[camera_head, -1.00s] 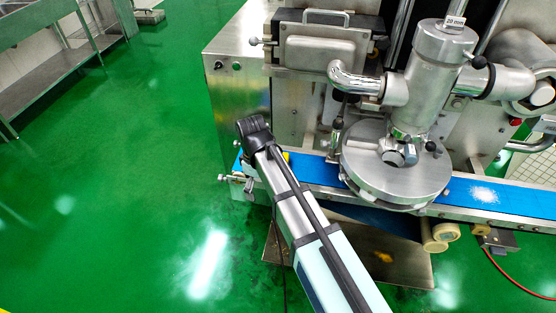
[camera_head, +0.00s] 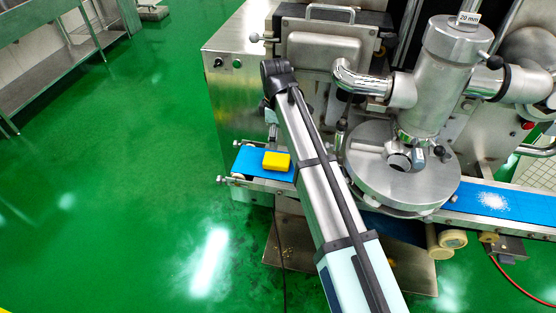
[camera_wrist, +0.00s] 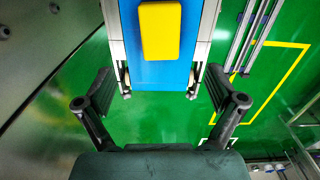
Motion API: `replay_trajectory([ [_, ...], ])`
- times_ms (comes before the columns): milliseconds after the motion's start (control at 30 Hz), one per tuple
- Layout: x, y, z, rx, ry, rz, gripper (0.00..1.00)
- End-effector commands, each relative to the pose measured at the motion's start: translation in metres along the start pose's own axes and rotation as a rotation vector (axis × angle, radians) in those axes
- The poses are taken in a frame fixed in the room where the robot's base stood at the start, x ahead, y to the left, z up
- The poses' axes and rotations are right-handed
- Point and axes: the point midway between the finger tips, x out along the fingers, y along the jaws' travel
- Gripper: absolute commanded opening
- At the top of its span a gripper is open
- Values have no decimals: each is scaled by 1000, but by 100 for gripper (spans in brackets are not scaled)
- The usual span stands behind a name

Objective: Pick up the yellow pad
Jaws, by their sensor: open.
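The yellow pad (camera_head: 276,161) is a small block lying flat on the left end of the blue conveyor belt (camera_head: 247,160). In the wrist view the yellow pad (camera_wrist: 160,31) is at the top centre, on the blue belt (camera_wrist: 150,76). My gripper (camera_wrist: 162,88) is open and empty in the wrist view. Its two fingers are spread wider than the pad, which lies above and between them in the picture, apart from both.
The steel encrusting machine (camera_head: 235,100) stands behind the belt. Its round metal head (camera_head: 395,180) sits over the belt to the right, close to my arm. White powder (camera_head: 492,200) lies on the belt farther right. The green floor left of the belt is clear.

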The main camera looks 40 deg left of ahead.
Motion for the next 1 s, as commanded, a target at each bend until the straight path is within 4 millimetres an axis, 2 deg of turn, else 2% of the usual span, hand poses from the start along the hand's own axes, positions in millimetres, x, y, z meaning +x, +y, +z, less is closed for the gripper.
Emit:
replay_trajectory([
  [100,23,-1,1,1,-1,-3,94],
  [233,43,-1,0,1,-1,-2,94],
  [400,57,0,0,2,0,0,94],
  [667,68,-1,1,2,-1,-2,94],
  [1000,106,-1,1,2,-1,-1,94],
])
